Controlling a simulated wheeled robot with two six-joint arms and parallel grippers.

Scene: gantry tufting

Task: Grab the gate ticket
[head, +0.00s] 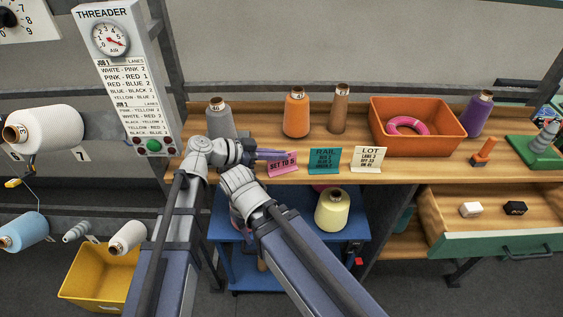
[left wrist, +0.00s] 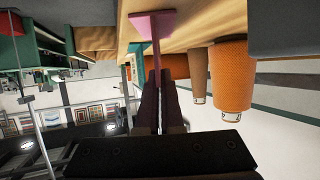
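Three small upright cards stand along the front of the wooden shelf: a pink ticket reading "SET TO 5" (head: 283,166), a teal ticket headed "RAIL" (head: 324,161) and a cream ticket headed "LOT" (head: 367,159). None is legibly marked "gate". My left gripper (head: 272,154) reaches in from the left to the pink ticket's top. In the left wrist view the pink ticket (left wrist: 153,22) runs edge-on between the fingers (left wrist: 157,85), which look closed on it with almost no gap. Its base appears to be at the shelf. My right arm's wrist shows below the shelf edge; its fingers are not visible.
Grey (head: 219,120), orange (head: 296,114), brown (head: 339,110) and purple (head: 479,114) cones stand behind the cards. An orange bin (head: 418,139) holds a pink ring. Below are a blue cart (head: 345,228) with a yellow cone and an open drawer (head: 495,236). The threader panel (head: 120,80) stands left.

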